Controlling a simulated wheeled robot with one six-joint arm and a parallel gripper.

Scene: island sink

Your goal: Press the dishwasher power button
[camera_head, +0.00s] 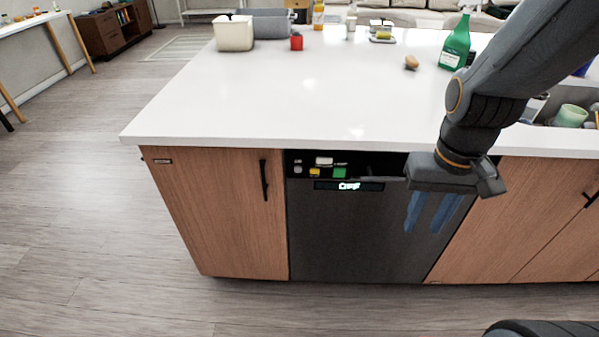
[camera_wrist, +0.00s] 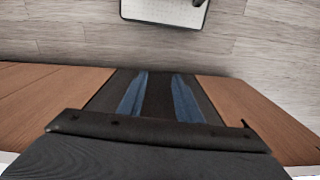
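The dishwasher (camera_head: 340,235) is a dark panel set into the wooden island, and its door is shut. Along its top edge is a dark control strip with small white, yellow and green buttons (camera_head: 339,172) at the left. A lit display (camera_head: 349,186) sits just below them. Which button is the power button cannot be read. My gripper (camera_head: 423,224) hangs in front of the dishwasher's right part, right of the buttons, with its two blue fingers pointing down. The fingers are apart with nothing between them. In the wrist view the gripper (camera_wrist: 160,75) is open over the dark dishwasher front (camera_wrist: 160,92).
The white countertop (camera_head: 270,100) overhangs the dishwasher. A black cabinet handle (camera_head: 264,180) stands out left of the buttons. The floor in front is clear.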

